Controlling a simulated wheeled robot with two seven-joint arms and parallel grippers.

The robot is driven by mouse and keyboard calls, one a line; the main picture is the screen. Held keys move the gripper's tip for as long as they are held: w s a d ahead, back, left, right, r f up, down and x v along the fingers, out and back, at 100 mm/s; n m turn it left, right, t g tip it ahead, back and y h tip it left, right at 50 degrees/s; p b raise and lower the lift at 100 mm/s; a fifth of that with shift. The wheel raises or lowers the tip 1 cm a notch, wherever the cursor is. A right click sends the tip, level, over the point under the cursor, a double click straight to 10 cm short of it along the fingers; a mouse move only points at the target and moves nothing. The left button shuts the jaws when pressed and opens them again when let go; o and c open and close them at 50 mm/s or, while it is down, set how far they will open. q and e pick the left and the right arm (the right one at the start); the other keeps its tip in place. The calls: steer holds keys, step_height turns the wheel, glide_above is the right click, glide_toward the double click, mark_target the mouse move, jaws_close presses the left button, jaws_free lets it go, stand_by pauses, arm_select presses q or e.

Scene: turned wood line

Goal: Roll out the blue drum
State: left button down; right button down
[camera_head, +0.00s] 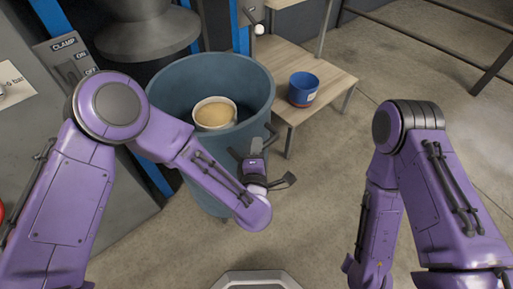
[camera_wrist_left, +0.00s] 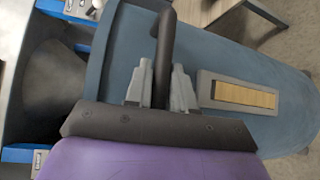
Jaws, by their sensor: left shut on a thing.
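The blue drum (camera_head: 160,92) is a large open-topped barrel standing on the floor beside the grey machine. A round pale-rimmed thing with a tan top (camera_head: 214,113) shows inside it. My left gripper (camera_head: 257,147) is at the drum's near right side. In the left wrist view my left gripper (camera_wrist_left: 160,85) is shut on a dark bent handle (camera_wrist_left: 165,45) against the drum (camera_wrist_left: 120,50). A tan panel in a grey frame (camera_wrist_left: 243,95) is on the drum's side. My right arm hangs at the right, and its gripper is out of view.
A grey machine with a CLAMP switch (camera_head: 68,62) stands at the left, with a grey cone-shaped part (camera_head: 148,38) above the drum's back. A low wooden table (camera_head: 325,62) holds a small blue pot (camera_head: 303,86) behind right. The floor (camera_head: 330,150) between my arms is clear.

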arm_select(q)
steer(key=shift+d, duration=0.1)
steer(key=c, duration=1.1)
jaws_free()
steer(key=shift+o, duration=0.2)
steer(key=s+a+r, duration=0.1)
steer(key=s, duration=0.9)
steer(key=shift+s+r+p, duration=0.15)
steer(key=shift+r+p, duration=0.05)
steer(key=shift+p, duration=0.25)
